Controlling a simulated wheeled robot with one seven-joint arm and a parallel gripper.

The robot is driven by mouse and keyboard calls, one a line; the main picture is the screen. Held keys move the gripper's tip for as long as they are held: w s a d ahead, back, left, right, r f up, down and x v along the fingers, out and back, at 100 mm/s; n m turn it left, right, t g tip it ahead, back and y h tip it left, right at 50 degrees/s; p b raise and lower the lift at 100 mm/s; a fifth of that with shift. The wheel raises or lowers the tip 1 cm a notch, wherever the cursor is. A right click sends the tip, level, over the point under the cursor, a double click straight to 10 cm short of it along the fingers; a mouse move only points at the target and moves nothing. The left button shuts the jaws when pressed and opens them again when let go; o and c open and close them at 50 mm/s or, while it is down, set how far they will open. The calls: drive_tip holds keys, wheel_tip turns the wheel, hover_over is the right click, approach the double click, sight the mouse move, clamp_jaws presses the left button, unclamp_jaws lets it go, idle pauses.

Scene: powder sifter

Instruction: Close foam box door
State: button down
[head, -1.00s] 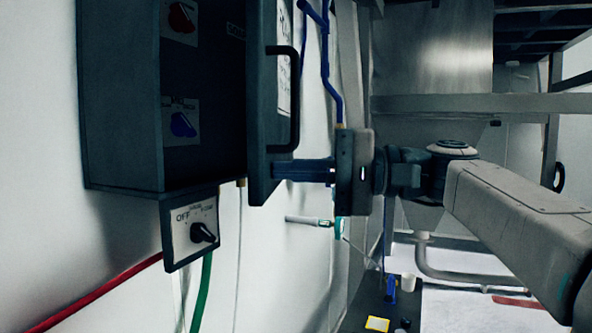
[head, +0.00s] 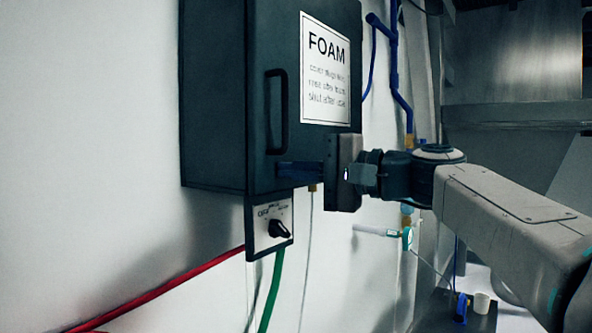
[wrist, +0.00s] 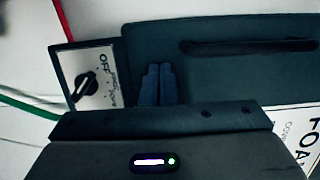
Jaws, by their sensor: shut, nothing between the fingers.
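The foam box (head: 214,95) is a dark grey cabinet on the white wall in the head view. Its door (head: 276,40) carries a white FOAM label (head: 325,67) and a black vertical bar handle (head: 277,110). The door lies over the front of the box, and the inner knobs are hidden. My gripper (head: 282,169) is shut and empty, with its blue fingers at the lower part of the door, below the handle. In the wrist view the shut fingers (wrist: 157,84) lie against or just in front of the door face; I cannot tell if they touch.
A small switch panel (head: 265,240) marked OFF hangs below the box, with a red hose (head: 165,288) and a green hose (head: 271,290). Blue pipes (head: 392,70) run up the wall on the right. A hose nozzle (head: 385,232) sits below my gripper.

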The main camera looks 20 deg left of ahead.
drive_tip(key=shift+s+r, duration=0.1)
drive_tip(key=shift+s, duration=0.05)
drive_tip(key=s+d+b, duration=0.4)
drive_tip(key=d, duration=0.9)
drive_tip(key=d+f+m+t+h, duration=0.1)
drive_tip(key=d+f+h, duration=0.15)
drive_tip(key=f, duration=0.65)
drive_tip(key=d+f+m+h, duration=0.15)
drive_tip(key=f+h, duration=0.25)
drive_tip(key=f, duration=0.6)
drive_tip(key=d+f+t+h, duration=0.1)
drive_tip(key=d+f+h, duration=0.2)
drive_tip(key=f, duration=0.6)
drive_tip(key=s+d+f+n+h, duration=0.1)
drive_tip(key=s+d+f+h, duration=0.1)
drive_tip(key=f, duration=0.4)
drive_tip(key=s+d+f+n+g+h, duration=0.1)
drive_tip(key=s+d+f+h, duration=0.2)
drive_tip(key=s+d+f, duration=0.2)
drive_tip(key=s+d+f+n+h, duration=0.1)
drive_tip(key=s+d+f+h, duration=0.2)
drive_tip(key=f, duration=0.6)
drive_tip(key=shift+s+d+f+n, duration=0.25)
drive_tip(key=shift+s+d+n, duration=0.15)
drive_tip(key=shift+d, duration=0.8)
